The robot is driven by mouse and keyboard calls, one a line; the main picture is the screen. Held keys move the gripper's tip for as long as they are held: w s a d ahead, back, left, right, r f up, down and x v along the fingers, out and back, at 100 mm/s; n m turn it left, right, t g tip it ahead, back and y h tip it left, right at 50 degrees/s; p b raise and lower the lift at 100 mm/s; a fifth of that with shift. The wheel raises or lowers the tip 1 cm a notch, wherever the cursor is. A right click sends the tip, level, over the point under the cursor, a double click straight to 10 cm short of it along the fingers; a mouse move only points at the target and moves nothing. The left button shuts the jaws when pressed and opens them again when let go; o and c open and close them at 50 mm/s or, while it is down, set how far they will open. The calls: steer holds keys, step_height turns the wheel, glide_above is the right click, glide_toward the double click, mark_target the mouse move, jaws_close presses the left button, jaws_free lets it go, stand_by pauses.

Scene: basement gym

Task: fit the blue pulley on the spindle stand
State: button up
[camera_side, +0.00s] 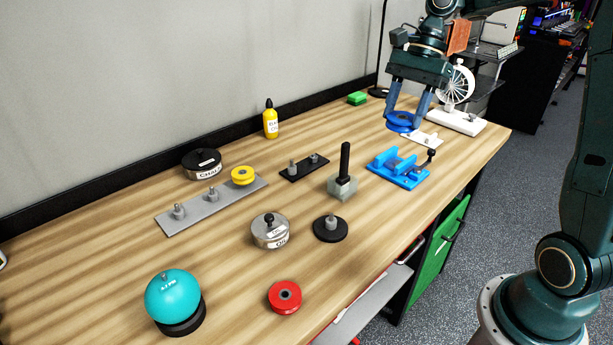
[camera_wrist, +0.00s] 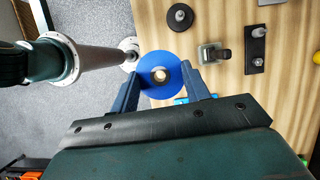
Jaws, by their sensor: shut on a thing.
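The blue pulley (camera_side: 399,124) is between the fingers of my gripper (camera_side: 405,116), at the far right of the table. In the wrist view, the blue pulley (camera_wrist: 150,82) shows face on with a pale centre, a finger on each side. My gripper is shut on it. A round black base with one upright grey spindle (camera_side: 331,221) stands bare near the table's front. A grey bar (camera_side: 164,222) carries two bare pegs and a yellow pulley (camera_side: 242,175). I cannot tell from looks alone which of these is the spindle stand.
A blue fixture (camera_side: 408,179), a clear block with a tall black rod (camera_side: 344,160) and a black two-post plate (camera_side: 291,175) stand mid-table. A red pulley (camera_side: 285,297), steel weight (camera_side: 270,233) and teal ball (camera_side: 172,294) are nearer. A white wheel stand (camera_side: 460,121) is far right.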

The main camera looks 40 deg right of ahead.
steer(key=w+a+f, duration=0.4)
steer(key=a+f, duration=0.2)
steer(key=a, duration=0.1)
glide_above(333, 218)
step_height(333, 218, down, 6)
steer(key=shift+w+d, duration=0.2)
steer(key=shift+d, duration=0.1)
steer(key=shift+f, duration=0.3)
steer(key=shift+f, duration=2.65)
steer(key=shift+f, duration=1.5)
steer(key=o, duration=1.1)
